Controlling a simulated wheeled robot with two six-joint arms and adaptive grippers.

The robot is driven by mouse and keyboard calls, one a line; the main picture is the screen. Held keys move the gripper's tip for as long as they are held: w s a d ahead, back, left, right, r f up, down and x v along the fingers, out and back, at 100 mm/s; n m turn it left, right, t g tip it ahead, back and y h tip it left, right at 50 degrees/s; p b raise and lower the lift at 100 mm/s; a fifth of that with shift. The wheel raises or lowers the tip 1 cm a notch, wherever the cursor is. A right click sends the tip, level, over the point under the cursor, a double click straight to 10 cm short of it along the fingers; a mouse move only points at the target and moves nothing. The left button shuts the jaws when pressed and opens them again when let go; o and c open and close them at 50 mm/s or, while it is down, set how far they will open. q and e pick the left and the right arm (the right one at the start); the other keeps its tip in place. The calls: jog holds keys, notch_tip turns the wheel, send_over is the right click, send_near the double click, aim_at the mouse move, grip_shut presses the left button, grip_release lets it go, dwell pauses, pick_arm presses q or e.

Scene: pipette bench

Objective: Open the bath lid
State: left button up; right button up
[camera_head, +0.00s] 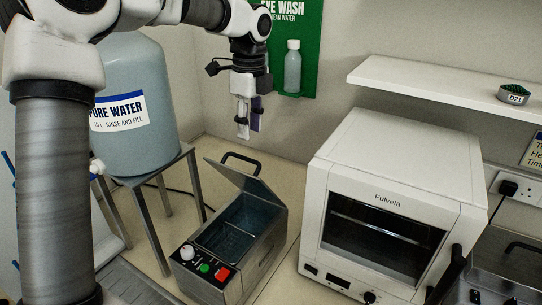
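The bath (262,268) is a grey metal box on the bench, with a control panel of a white knob, a green button and a red switch at its front. Its lid (252,182) stands raised and tilted at the back, with a black handle (241,157) at its upper edge. The basin inside shows, blue-grey, with a wire rack. My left gripper (249,125) points down above and behind the lid, apart from the handle in the picture. Its fingers show nearly edge-on, so their opening is unclear. My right gripper is out of view.
A white Fulvela oven (400,190) stands right of the bath. A large water container (145,75) sits on a metal stand (150,225) at left. A wall shelf (430,85) holds a small round pot (514,92). A bottle (292,68) hangs on the green eye wash board.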

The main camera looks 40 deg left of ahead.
aim_at(250, 159)
pick_arm(q)
jog(key=shift+s+a, duration=0.2)
jog(key=shift+a, duration=0.05)
jog(key=shift+s+r+t, duration=0.1)
jog(key=shift+r+t, duration=0.05)
jog(key=shift+t, duration=0.15)
jog(key=shift+d+f, duration=0.2)
jog(key=shift+d, duration=0.05)
notch_tip(250, 159, down, 7)
jog(key=shift+a+f+p, duration=0.1)
jog(key=shift+p, duration=0.6)
jog(key=shift+d, duration=0.2)
grip_shut()
jog(key=shift+r, duration=0.2)
